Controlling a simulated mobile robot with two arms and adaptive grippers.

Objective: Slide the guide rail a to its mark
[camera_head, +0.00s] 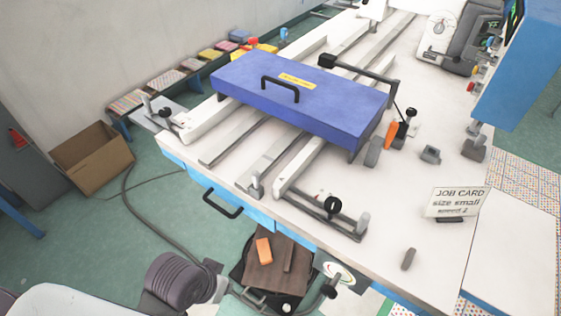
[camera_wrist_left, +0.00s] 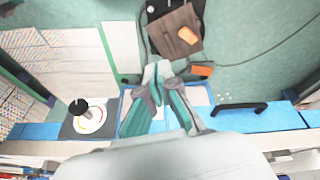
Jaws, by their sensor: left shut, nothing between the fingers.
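Long pale rails and grey tracks run along the white table. A low cross-piece with a black knob (camera_head: 332,207) sits at the near end of one rail (camera_head: 300,168). Another knobbed piece (camera_head: 167,115) sits at the table's left end. No letter is readable, so I cannot tell which is guide rail a, and no mark is made out. My left gripper (camera_wrist_left: 160,72) is shut and empty in the left wrist view, its teal and grey fingers above the blue table edge, apart from the rails. It is hard to make out in the head view. The right gripper is not seen.
A blue box-like panel with a black handle (camera_head: 305,97) covers the rails' middle. A job card (camera_head: 458,202) stands at right. A drawer handle (camera_head: 215,203) juts from the blue front edge. A cardboard box (camera_head: 91,158) stands on the floor.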

